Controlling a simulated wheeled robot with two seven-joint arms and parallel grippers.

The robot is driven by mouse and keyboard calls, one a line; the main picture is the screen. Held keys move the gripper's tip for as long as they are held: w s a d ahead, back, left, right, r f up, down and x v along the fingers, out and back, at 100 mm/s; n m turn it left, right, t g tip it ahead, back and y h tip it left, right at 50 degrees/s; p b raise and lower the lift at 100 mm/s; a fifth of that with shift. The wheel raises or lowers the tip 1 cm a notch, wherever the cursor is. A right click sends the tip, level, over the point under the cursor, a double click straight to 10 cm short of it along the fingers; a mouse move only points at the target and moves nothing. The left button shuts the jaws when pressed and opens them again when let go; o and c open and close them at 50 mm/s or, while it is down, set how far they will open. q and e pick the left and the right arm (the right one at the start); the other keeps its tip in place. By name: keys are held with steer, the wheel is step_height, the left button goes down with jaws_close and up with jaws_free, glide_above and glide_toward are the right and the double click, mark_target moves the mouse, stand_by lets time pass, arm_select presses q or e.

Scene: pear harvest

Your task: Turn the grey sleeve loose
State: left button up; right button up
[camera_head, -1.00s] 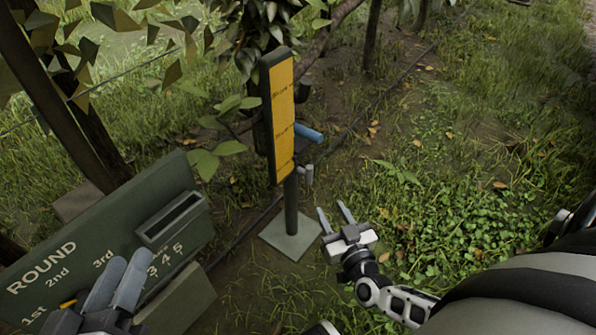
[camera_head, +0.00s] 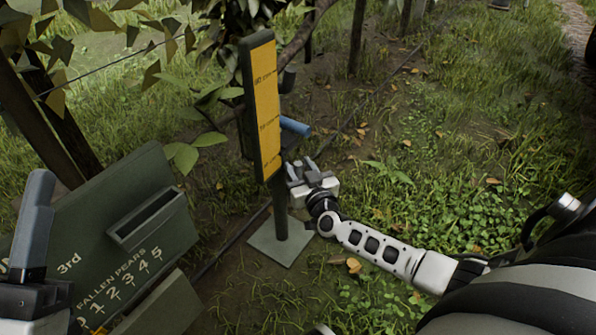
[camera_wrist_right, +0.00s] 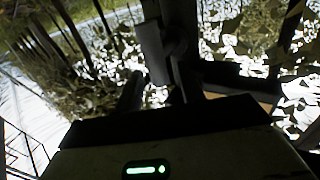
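The grey sleeve (camera_wrist_right: 153,52) shows in the right wrist view as an upright grey cylinder, dim against a bright background. It is just beyond and between the fingers of my right gripper (camera_wrist_right: 158,88). In the head view my right gripper (camera_head: 301,167) is at the right side of the post, below the blue cylinder, with its fingers apart. The fingers hide most of the sleeve there, and I cannot tell whether they touch it. My left gripper (camera_head: 36,222) is at the lower left, its fingers overlapping in the picture.
A dark post (camera_head: 281,208) on a square base plate (camera_head: 262,245) carries a yellow-faced board (camera_head: 266,110). A blue cylinder (camera_head: 294,126) sticks out to its right. A green scoreboard (camera_head: 90,232) with a slotted box stands at the left. Grass to the right is open.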

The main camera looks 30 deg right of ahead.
arm_select(q)
steer(key=shift+s+r+m+h, duration=0.35)
steer(key=shift+r+m+h, duration=0.15)
steer(key=shift+m+h, duration=0.3)
arm_select(e)
steer(key=shift+w+d, duration=0.1)
steer(key=shift+w, duration=0.5)
jaws_close()
arm_select(q)
steer(key=shift+r, duration=0.1)
